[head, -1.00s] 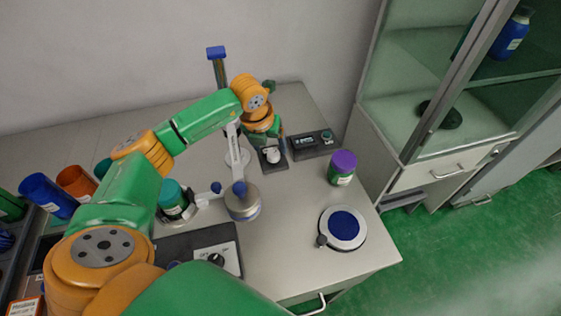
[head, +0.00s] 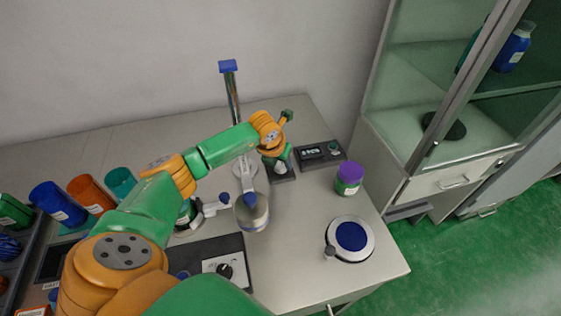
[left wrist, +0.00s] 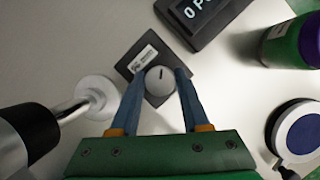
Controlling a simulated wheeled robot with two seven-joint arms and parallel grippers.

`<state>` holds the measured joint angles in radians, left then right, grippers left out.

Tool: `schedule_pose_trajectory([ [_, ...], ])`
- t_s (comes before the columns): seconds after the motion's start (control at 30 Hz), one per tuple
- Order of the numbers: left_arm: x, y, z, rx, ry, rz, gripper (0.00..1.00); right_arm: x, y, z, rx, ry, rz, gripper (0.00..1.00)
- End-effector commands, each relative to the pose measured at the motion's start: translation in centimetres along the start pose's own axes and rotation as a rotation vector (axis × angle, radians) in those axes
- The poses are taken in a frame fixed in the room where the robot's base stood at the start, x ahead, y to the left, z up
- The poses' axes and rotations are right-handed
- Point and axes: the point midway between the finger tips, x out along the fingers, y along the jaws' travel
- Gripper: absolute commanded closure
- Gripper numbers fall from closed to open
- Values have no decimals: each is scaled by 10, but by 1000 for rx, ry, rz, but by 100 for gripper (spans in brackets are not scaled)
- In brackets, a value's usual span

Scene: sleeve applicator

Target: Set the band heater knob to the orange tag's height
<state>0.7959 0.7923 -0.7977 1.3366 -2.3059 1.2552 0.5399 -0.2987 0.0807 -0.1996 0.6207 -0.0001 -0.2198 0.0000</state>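A round white knob (left wrist: 160,79) with a dark pointer line sits on a small dark base (left wrist: 143,55) with a white label in the left wrist view. The label is too small to read, so I cannot tell if this is the band heater knob. My left gripper (left wrist: 161,73) has its blue fingers on either side of the knob, with no clear gap. In the head view my left gripper (head: 280,158) is over the same base. A card with an orange edge (head: 36,312) is partly cut off at the lower left. My right gripper is not visible.
A dark display box (head: 319,154) stands right of the knob. A post stand (head: 233,98) and silver cylinder (head: 252,213) are left of it. A purple-lidded jar (head: 349,178), round plate (head: 350,238) and switch panel (head: 222,266) share the table. Bare tabletop lies around the plate.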

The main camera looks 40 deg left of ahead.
Motion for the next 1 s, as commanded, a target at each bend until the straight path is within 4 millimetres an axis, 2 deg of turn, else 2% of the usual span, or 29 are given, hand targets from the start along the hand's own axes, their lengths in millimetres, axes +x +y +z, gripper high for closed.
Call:
schedule_pose_trajectory([
  [0.03,0,0,0,0,-1,-1,75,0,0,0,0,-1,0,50],
  [0.1,0,0,0,0,-1,-1,94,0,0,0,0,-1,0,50],
  [0.13,0,0,0,0,-1,-1,100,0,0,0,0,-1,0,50],
  [0.47,0,-1,0,-51,0,20,100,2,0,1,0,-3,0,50],
  [1.0,2,-2,0,-384,-2,157,100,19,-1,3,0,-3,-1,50],
])
